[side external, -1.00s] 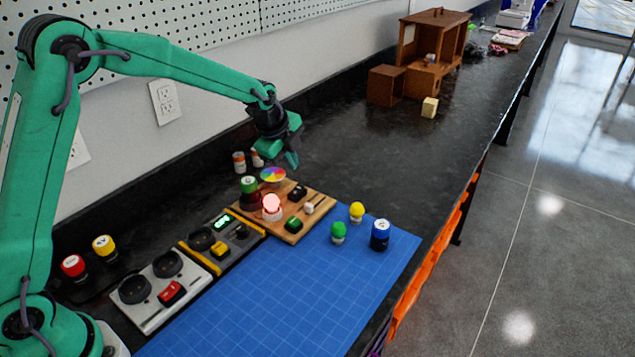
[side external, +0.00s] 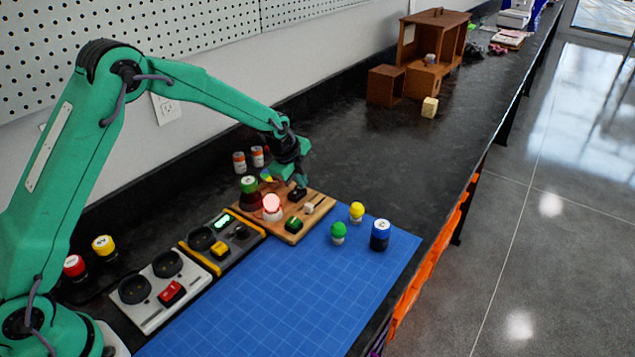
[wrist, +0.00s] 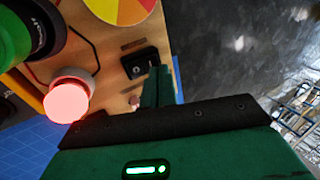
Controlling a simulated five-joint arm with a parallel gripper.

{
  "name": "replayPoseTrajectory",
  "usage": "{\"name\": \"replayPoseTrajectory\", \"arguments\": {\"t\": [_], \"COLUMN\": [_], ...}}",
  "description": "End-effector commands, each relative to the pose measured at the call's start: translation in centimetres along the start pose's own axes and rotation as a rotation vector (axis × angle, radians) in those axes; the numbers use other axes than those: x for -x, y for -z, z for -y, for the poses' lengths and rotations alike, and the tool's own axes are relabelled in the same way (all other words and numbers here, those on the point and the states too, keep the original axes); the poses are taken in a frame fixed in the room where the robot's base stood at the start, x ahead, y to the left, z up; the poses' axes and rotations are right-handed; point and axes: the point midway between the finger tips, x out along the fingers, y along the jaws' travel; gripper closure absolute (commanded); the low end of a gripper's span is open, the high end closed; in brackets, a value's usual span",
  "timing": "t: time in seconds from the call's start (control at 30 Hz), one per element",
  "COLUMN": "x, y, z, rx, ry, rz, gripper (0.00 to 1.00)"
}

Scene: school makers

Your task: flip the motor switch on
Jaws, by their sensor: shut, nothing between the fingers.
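A wooden board (side external: 284,236) carries a black switch (side external: 297,195), a green switch (side external: 293,223), a small white part (side external: 309,208) and a multicoloured disc (side external: 266,176). I cannot read which switch is labelled for the motor. The black switch (wrist: 139,63) and the disc (wrist: 121,8) also show in the wrist view. My gripper (side external: 302,184) is shut and empty, pointing down just above or at the black switch; its fingers (wrist: 157,88) appear right beside that switch. I cannot tell whether they touch it. The gripper hides part of the disc in the side view.
A lit red lamp (side external: 272,207) and a green-topped cylinder (side external: 249,189) stand on the board. Left are a yellow-edged module (side external: 222,240) and a grey module (side external: 160,290).

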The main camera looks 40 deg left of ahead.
Motion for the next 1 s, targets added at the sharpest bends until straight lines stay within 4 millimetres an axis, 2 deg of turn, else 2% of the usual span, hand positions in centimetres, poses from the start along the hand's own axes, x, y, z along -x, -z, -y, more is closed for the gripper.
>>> {"name": "replayPoseTrajectory", "arguments": {"t": [0.5,1.0], "x": [-0.75,-0.35], "y": [0.00,0.01], "z": [0.27,-0.28], "rx": [0.001,0.001], "ry": [-0.070,-0.065], "rz": [0.003,0.002], "gripper": [1.00,1.00]}}
